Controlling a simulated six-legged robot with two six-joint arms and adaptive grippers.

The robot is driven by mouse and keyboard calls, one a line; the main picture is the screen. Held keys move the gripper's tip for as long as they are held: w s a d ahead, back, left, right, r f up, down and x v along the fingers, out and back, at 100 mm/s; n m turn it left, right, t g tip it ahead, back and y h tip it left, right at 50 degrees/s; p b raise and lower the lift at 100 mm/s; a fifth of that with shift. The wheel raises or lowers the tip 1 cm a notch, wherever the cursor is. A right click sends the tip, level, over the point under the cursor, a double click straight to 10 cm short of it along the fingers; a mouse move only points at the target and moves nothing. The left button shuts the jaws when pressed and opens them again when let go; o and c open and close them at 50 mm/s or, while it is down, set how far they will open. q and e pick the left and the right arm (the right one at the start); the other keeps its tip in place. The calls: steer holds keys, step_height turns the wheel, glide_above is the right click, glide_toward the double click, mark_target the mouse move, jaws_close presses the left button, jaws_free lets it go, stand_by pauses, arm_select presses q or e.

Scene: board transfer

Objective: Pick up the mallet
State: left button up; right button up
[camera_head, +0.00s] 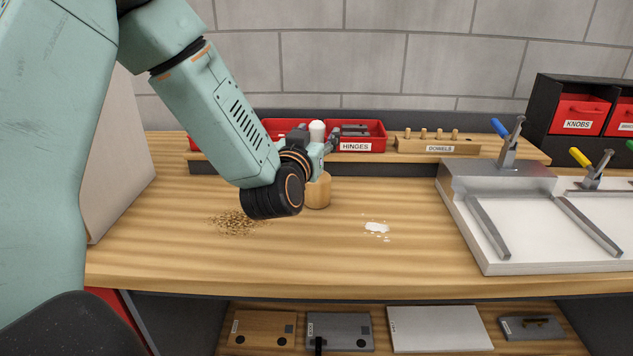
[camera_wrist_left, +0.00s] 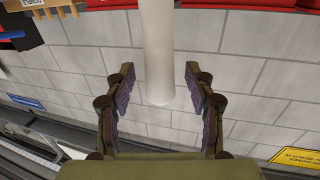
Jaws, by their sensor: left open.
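The mallet stands upright on the bench, its wooden head (camera_head: 317,192) down and its pale handle end (camera_head: 317,128) up. My left gripper (camera_head: 326,146) is at handle height, and my wrist hides part of the mallet. In the left wrist view the pale handle (camera_wrist_left: 158,50) runs down from the top edge and ends between the two spread fingers of the left gripper (camera_wrist_left: 160,85). Gaps show on both sides of the handle. The left gripper is open. My right gripper is not in view.
A metal clamping fixture (camera_head: 462,205) is at right. Brown crumbs (camera_head: 236,222) and a white spill (camera_head: 377,227) lie on the bench (camera_head: 330,262). Boards lie on the lower shelf.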

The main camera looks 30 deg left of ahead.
arm_select(q)
steer(key=shift+w+a+f, duration=0.15)
steer(key=shift+w+f, duration=0.15)
steer(key=shift+w, duration=0.1)
steer(key=c, duration=0.3)
steer(key=shift+c, duration=0.8)
steer(key=shift+s+r, duration=0.2)
steer(key=shift+s, duration=0.05)
steer(key=c, duration=0.5)
steer(key=shift+w+f, duration=0.15)
steer(key=shift+w, duration=0.05)
jaws_close()
